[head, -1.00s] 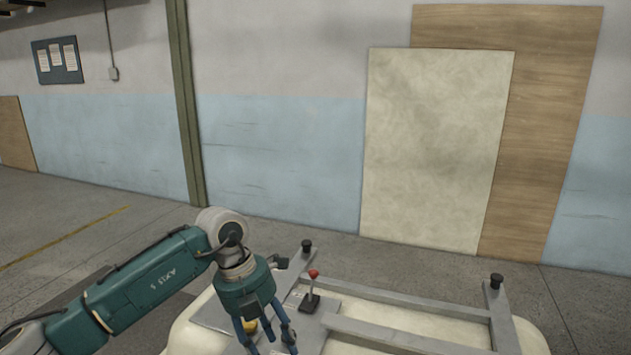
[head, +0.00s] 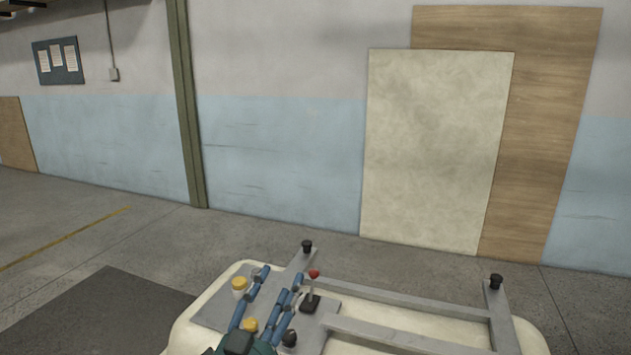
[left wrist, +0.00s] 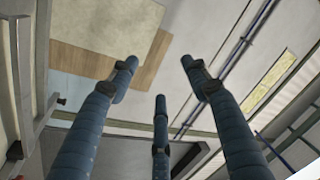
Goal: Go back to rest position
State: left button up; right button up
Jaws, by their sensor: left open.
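My left gripper (head: 277,284) is low in the head view, over the grey plate at the left end of a cream bathtub shell (head: 192,324). Its blue fingers are spread open and point up and away, with nothing between them. They also show in the left wrist view (left wrist: 158,82), empty, against the wall and ceiling. A red-tipped lever (head: 312,287) on a black base stands just right of the fingers. My right gripper is not in view.
A grey metal frame (head: 408,333) with black knobs (head: 496,281) lies on the shell. Yellow-topped parts (head: 239,284) sit on the plate beside the fingers. A dark mat (head: 95,310) lies on the floor at left. Boards (head: 435,150) lean on the wall. The floor between is clear.

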pick_arm(q)
jog(key=s+a+f+n+g+y, duration=0.2)
jog(key=s+a+f+g, duration=0.15)
jog(key=f, duration=0.35)
jog(key=s+a+f+n+g+y, duration=0.2)
jog(key=s+a+f+n, duration=0.15)
jog(key=f, duration=0.35)
jog(key=s+a+f+n+g+y, duration=0.1)
jog(key=s+a+f+g+y, duration=0.15)
jog(key=s+a+f, duration=0.35)
jog(key=s+f+n+g+h, duration=0.1)
jog(key=s+f+g, duration=0.4)
jog(key=s, duration=0.4)
jog(key=s+f+n+g, duration=0.1)
jog(key=s+f+g, duration=0.2)
jog(key=s+f, duration=0.55)
jog(key=s+f+g, duration=0.1)
jog(key=s+f, duration=0.1)
jog(key=f, duration=1.1)
jog(key=s+f+g, duration=0.1)
jog(key=s+f, duration=0.2)
jog(key=f, duration=1)
jog(key=s+a+f, duration=0.1)
jog(key=s+f, duration=0.6)
jog(key=s, duration=0.1)
jog(key=s+a+f, duration=0.2)
jog(key=s+f, duration=0.6)
jog(key=shift+a+m+g, duration=0.3)
jog(key=shift+m+g, duration=0.1)
jog(key=shift+m, duration=0.05)
